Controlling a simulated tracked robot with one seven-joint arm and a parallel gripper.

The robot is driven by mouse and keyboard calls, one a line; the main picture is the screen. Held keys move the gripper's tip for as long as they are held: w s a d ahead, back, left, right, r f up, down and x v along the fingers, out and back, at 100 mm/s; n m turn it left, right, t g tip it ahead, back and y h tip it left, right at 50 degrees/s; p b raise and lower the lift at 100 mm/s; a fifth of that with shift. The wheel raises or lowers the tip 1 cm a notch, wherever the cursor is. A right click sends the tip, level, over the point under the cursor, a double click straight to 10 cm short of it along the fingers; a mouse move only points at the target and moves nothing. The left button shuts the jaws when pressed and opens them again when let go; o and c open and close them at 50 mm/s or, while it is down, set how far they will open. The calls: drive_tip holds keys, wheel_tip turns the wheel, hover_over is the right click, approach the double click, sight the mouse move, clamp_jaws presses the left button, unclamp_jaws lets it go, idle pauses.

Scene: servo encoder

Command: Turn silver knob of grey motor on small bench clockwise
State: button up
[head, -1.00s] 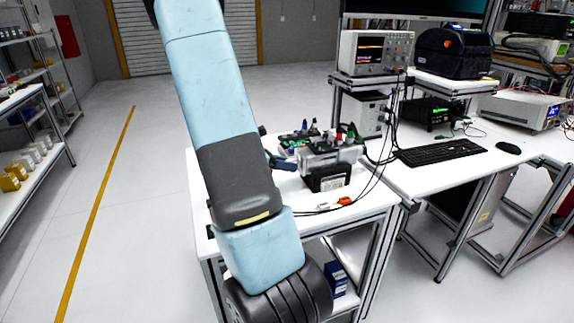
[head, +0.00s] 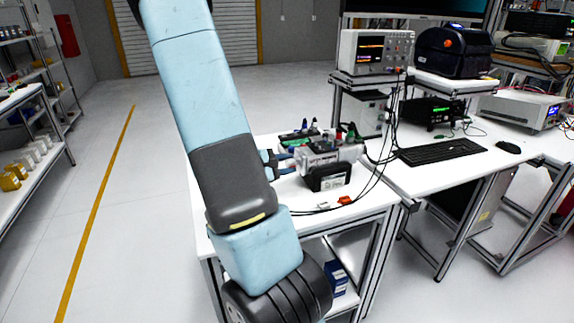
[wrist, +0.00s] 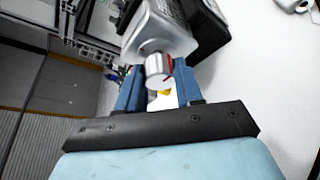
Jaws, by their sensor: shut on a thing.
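The grey motor (head: 312,157) sits on the small white bench (head: 368,196) in the head view. In the wrist view the motor's grey body (wrist: 152,30) is at the top, with its silver knob (wrist: 158,66) facing me. A small red mark shows on the knob's right side. My gripper (wrist: 159,78) has one blue finger on each side of the knob and is shut on it. In the head view my gripper (head: 284,161) reaches the motor's left end. The knob is too small and hidden there to make out.
A black box (head: 328,178) sits against the motor's front. The floor at left is clear.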

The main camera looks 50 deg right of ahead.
drive_tip(key=m+h, duration=0.1)
drive_tip(key=m, duration=0.1)
drive_tip(key=m+t, duration=0.1)
drive_tip(key=m+h, duration=0.1)
drive_tip(key=m, duration=0.1)
drive_tip(key=shift+s+f+m+h, duration=0.15)
drive_tip(key=shift+s+m+h, duration=0.1)
drive_tip(key=shift+m+h, duration=0.05)
idle(0.6)
drive_tip(key=o, duration=1)
drive_tip(key=shift+o, duration=0.2)
drive_tip(key=shift+w, duration=0.1)
